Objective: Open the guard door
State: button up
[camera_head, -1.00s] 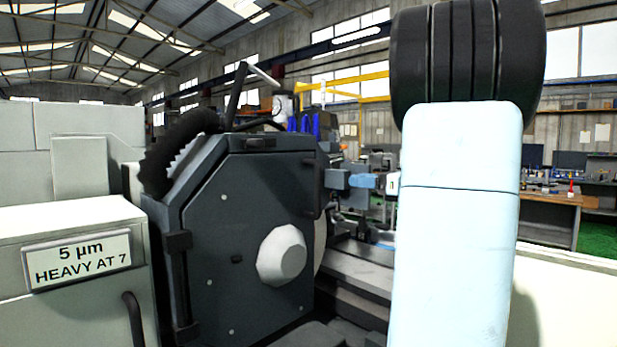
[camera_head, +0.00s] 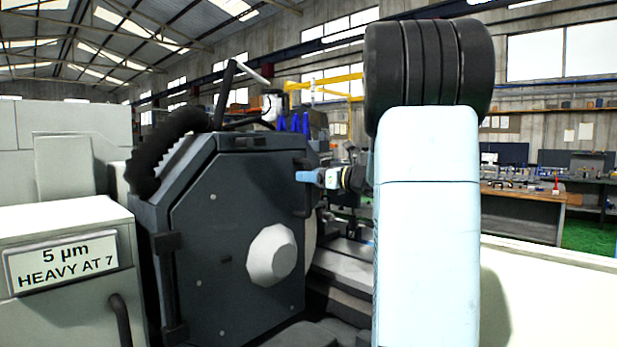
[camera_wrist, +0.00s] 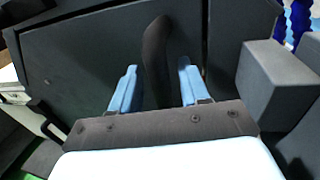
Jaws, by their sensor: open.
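The guard door (camera_head: 215,225) is the dark grey panel on the front of the grinder's wheel housing, with a pale faceted hub (camera_head: 273,255) low on its right side. It looks shut. Its dark upright handle (camera_head: 301,192) is at the right edge. My gripper (camera_head: 306,176) reaches that handle from the right in the head view. In the wrist view, my gripper (camera_wrist: 158,68) is open, its two blue fingers on either side of the dark curved handle (camera_wrist: 156,45). Gaps show between the handle and both fingers. The handle's lower end is hidden behind my gripper's body.
A pale cabinet (camera_head: 70,300) with a "5 µm HEAVY AT 7" plate stands left of the door. A black corrugated hose (camera_head: 165,150) curves above the door. In the wrist view a grey block (camera_wrist: 275,85) juts out close to the right of my gripper.

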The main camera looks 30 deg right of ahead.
jog(key=shift+w+a, duration=0.15)
jog(key=shift+w, duration=0.1)
jog(key=shift+c, duration=0.3)
grip_shut()
